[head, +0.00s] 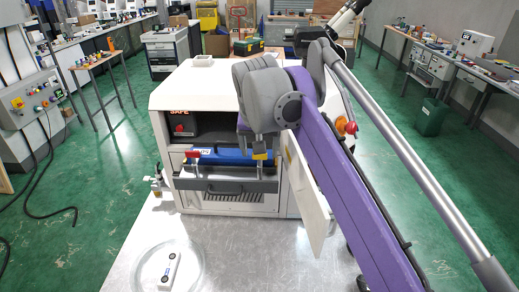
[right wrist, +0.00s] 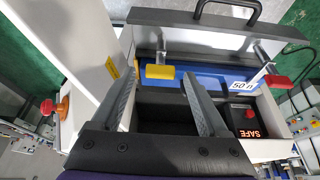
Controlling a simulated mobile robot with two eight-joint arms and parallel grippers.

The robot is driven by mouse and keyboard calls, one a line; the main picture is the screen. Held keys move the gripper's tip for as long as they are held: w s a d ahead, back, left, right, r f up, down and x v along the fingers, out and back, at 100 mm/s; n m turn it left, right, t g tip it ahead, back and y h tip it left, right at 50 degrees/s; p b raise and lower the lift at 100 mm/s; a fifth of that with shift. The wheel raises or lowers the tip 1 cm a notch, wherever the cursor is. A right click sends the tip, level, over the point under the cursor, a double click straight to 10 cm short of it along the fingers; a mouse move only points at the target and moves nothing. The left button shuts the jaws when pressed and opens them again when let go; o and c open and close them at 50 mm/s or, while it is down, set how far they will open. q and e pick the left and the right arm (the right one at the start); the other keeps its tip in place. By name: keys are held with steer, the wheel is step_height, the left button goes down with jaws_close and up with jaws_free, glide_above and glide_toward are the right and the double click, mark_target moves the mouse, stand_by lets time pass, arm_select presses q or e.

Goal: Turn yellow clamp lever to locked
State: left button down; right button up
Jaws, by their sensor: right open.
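The yellow clamp lever (head: 260,155) is at the right end of the blue block (head: 228,158) in the machine's open bay. In the right wrist view the yellow lever (right wrist: 160,71) sits at the end of a metal post, just beyond and between my right fingertips. My right gripper (right wrist: 160,79) is open and empty, its two fingers pointing toward the lever. No contact is clear. In the head view my purple right arm and grey wrist hide its fingers. A red lever (head: 192,153) is at the block's left end. My left gripper is not in view.
The white machine (head: 200,90) has an open door panel (head: 305,190) close to my right arm. A box marked SAFE (head: 181,127) with a red button is inside. A grey drawer front with a handle (head: 225,188) is below the block. A round clear dish (head: 197,270) holds a white device.

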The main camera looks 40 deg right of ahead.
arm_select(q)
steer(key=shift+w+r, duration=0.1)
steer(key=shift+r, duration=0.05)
arm_select(e)
steer(key=v, duration=1)
steer(key=shift+r, duration=0.25)
